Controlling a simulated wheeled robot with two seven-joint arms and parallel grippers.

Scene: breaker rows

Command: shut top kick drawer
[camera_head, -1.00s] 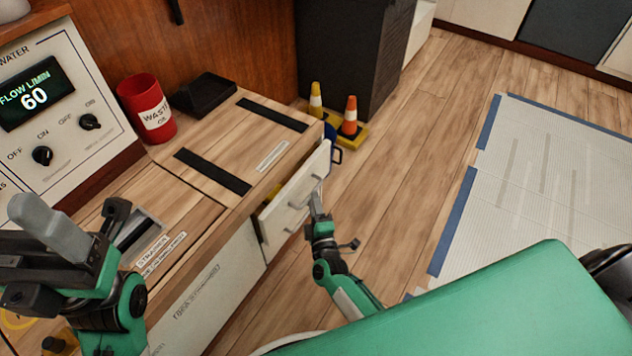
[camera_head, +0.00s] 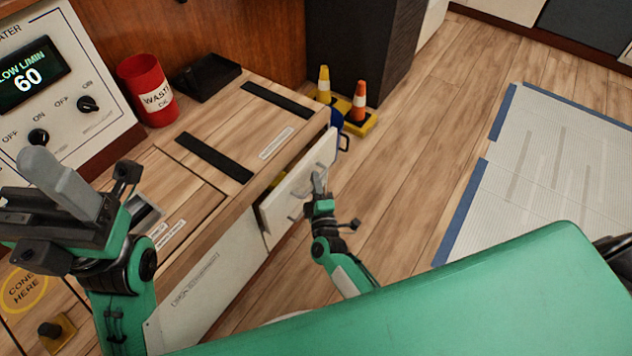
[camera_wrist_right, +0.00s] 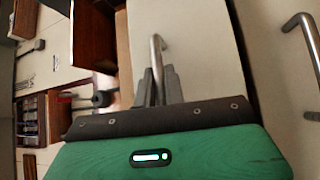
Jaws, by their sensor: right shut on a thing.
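The top kick drawer has a white front (camera_head: 274,217) and stands partly open from the wooden counter, tilted in the head view. Its inside shows as a narrow gap behind the front. My right gripper (camera_head: 319,182) is at the outer face of this front, shut on its metal handle. In the right wrist view, the gripper fingers (camera_wrist_right: 158,88) close around one end of the handle (camera_wrist_right: 157,48), beside a pale panel. My left gripper (camera_head: 58,178) is at the left, raised over the counter, with its grey fingers together and nothing seen between them.
The wooden counter (camera_head: 225,150) carries a red waste cup (camera_head: 143,85) and a black tray (camera_head: 207,78). Yellow and orange cones (camera_head: 358,100) stand on the floor past the drawer. A second handle (camera_wrist_right: 300,28) shows on another panel. Open floor (camera_head: 420,150) lies right of the drawer.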

